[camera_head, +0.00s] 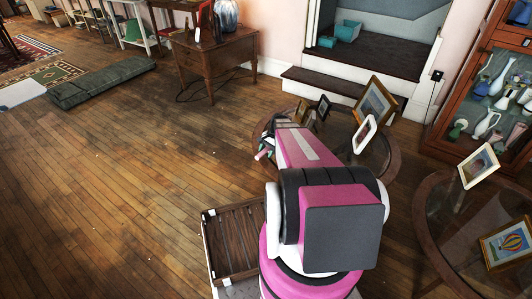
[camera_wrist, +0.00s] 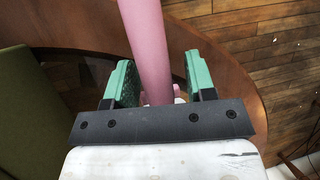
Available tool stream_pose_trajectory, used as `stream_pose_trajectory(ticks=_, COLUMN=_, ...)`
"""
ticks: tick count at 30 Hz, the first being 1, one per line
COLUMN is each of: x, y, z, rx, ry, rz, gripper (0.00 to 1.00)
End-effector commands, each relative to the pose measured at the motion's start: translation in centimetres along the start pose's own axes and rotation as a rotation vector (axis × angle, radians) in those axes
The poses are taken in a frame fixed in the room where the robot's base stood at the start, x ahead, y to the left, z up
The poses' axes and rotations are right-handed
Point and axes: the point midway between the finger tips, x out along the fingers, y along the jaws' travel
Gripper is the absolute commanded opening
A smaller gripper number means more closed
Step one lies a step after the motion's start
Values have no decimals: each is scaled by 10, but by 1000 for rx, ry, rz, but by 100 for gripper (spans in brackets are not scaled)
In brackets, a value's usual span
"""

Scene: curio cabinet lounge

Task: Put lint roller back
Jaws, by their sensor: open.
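The lint roller shows as a pale pink cylinder (camera_wrist: 148,40) in the wrist view. It runs from the top edge down between my gripper's two teal fingers. Its lower end is partly hidden by the gripper's dark bar. My gripper (camera_wrist: 160,76) is open around it, with a clear gap to the right finger; I cannot tell whether the left finger touches it. In the head view the roller's pink end (camera_head: 261,155) shows at the left rim of the round glass table (camera_head: 394,158), and my arm hides most of the gripper.
Picture frames (camera_head: 375,101) stand on this table. An olive panel (camera_wrist: 28,110) is close at left in the wrist view. A slatted wooden crate (camera_head: 232,243) is beside my base. A second round table (camera_head: 425,215) with frames is at right. Open wooden floor (camera_head: 120,190) lies left.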

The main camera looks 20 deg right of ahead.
Motion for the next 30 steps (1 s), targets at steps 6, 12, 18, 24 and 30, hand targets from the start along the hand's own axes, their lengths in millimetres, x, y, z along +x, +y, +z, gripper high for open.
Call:
stream_pose_trajectory(ticks=6, x=-36, y=0, z=0, rx=0, ry=2, rz=-2, gripper=50)
stream_pose_trajectory(ticks=12, x=-75, y=0, z=0, rx=0, ry=3, rz=-1, gripper=50)
stream_pose_trajectory(ticks=18, x=-103, y=0, z=0, rx=0, ry=2, rz=-1, gripper=50)
stream_pose_trajectory(ticks=24, x=-115, y=0, z=3, rx=-5, ry=2, rz=2, gripper=50)
stream_pose_trajectory(ticks=30, x=-106, y=-4, z=55, rx=-152, ry=55, rz=63, gripper=50)
